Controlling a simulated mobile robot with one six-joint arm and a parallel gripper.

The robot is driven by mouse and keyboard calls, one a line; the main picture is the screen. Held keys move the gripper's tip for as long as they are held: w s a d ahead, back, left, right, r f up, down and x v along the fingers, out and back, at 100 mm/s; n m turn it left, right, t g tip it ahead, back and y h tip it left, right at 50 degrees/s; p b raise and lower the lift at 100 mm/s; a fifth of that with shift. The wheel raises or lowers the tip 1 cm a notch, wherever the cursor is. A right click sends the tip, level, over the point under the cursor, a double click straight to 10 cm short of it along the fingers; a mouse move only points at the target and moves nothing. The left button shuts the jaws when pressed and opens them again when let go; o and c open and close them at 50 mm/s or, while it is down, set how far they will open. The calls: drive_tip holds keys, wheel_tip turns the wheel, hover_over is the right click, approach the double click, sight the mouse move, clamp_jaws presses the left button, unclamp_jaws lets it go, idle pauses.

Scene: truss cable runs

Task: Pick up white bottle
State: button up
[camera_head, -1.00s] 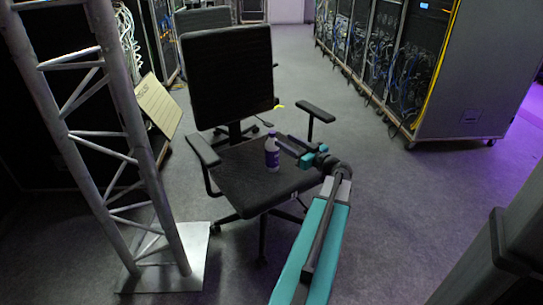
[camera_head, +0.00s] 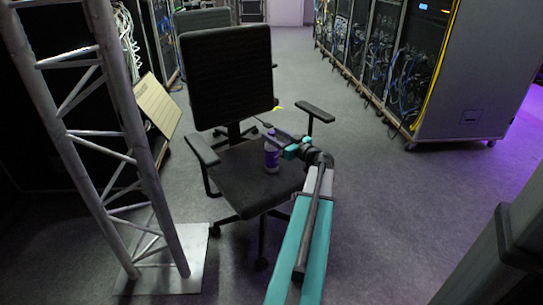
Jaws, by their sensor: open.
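The white bottle (camera_head: 271,158) has a wide purple label and stands upright on the black seat of an office chair (camera_head: 237,182). My gripper (camera_head: 270,135) is open and reaches in from the right at the level of the bottle's upper part. Its dark fingers overlap the bottle's top in this view and partly hide it. I cannot tell whether the fingers touch the bottle or whether it is between them.
The chair's backrest (camera_head: 228,75) rises behind the bottle, with an armrest (camera_head: 202,149) at left and another (camera_head: 315,112) at right. A metal truss (camera_head: 128,130) stands at left. Cable racks (camera_head: 405,60) line the back right. Floor at right is clear.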

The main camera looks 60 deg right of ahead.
drive_tip(key=b+x, duration=0.1)
drive_tip(key=x, duration=0.4)
drive_tip(key=shift+w, duration=0.1)
idle(0.5)
clamp_jaws()
